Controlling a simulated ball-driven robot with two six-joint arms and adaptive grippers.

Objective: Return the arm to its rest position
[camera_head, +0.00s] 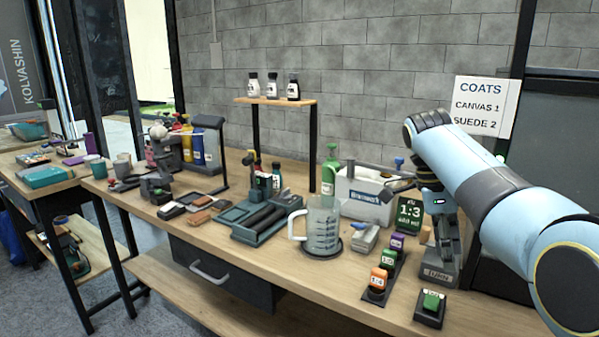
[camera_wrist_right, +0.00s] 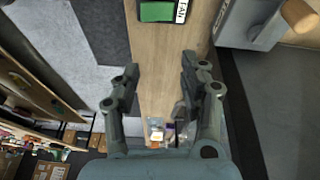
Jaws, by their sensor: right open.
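My right arm (camera_head: 490,195) reaches in from the right side of the head view, over the right end of the workbench. Its right gripper (camera_head: 446,245) hangs downward near a grey block with a label (camera_head: 438,274), partly in front of it. In the wrist view the right gripper (camera_wrist_right: 158,75) has its two fingers spread apart with nothing between them. Bare wooden bench top (camera_wrist_right: 157,62) shows through the gap. I cannot tell whether the gripper touches the block. My left gripper is not in view.
A green-topped black box (camera_head: 430,308) sits at the bench's front right; it also shows in the wrist view (camera_wrist_right: 158,11). A row of coloured caps (camera_head: 384,268), a clear jug (camera_head: 321,228) and a white bin (camera_head: 365,195) stand left of the gripper. A wall sign (camera_head: 485,106) hangs behind.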

